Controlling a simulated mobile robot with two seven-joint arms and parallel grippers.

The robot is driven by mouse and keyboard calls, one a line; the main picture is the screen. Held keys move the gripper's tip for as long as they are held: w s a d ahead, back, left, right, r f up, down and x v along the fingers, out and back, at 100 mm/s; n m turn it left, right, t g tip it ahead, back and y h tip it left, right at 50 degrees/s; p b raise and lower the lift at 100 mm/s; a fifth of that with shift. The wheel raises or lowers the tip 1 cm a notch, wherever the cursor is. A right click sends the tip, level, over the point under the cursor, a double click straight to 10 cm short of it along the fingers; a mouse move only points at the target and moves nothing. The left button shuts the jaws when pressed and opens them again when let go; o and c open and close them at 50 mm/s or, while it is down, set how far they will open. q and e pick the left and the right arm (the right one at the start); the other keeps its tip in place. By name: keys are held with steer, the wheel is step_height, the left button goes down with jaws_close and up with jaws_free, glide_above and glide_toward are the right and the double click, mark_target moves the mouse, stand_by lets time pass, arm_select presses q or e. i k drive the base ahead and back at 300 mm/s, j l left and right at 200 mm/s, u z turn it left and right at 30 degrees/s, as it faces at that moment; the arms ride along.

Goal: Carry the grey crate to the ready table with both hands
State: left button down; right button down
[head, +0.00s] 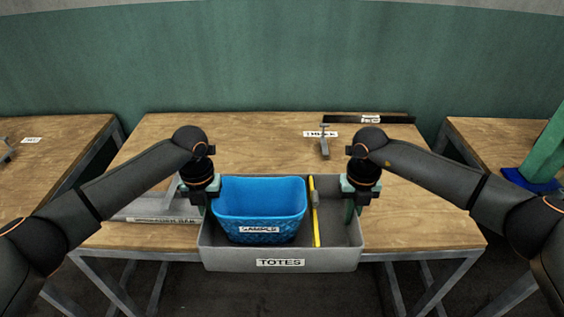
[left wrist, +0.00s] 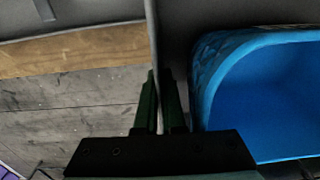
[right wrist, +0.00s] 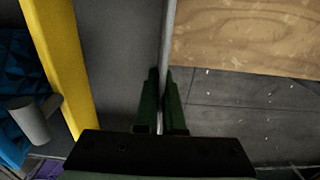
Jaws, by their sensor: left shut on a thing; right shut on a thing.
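The grey crate (head: 330,261), labelled TOTES, is at the front edge of the middle wooden table in the head view. It holds a blue basket (head: 259,208) labelled SAMPLE on the left and a yellow bar (head: 314,212) on the right. My left gripper (head: 200,200) is shut on the crate's left wall; the left wrist view shows its fingers (left wrist: 160,100) on either side of that wall. My right gripper (head: 358,195) is shut on the crate's right wall, as the right wrist view also shows (right wrist: 166,100). I cannot tell whether the crate touches the table.
The wooden table (head: 430,205) has free room right of the crate. A grey flat holder (head: 150,211) lies left of it. A small T-shaped tool (head: 324,143) and a black strip (head: 350,118) lie behind. Other tables stand left (head: 60,150) and right (head: 480,135).

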mark_target(403, 192)
steer(key=l, duration=0.5)
steer(key=i+l, duration=0.15)
steer(key=l, duration=0.3)
steer(key=i+l, duration=0.15)
steer(key=l, duration=0.2)
steer(key=i+l, duration=0.15)
steer(key=l, duration=0.15)
steer(key=i+l, duration=0.15)
steer(key=l, duration=0.2)
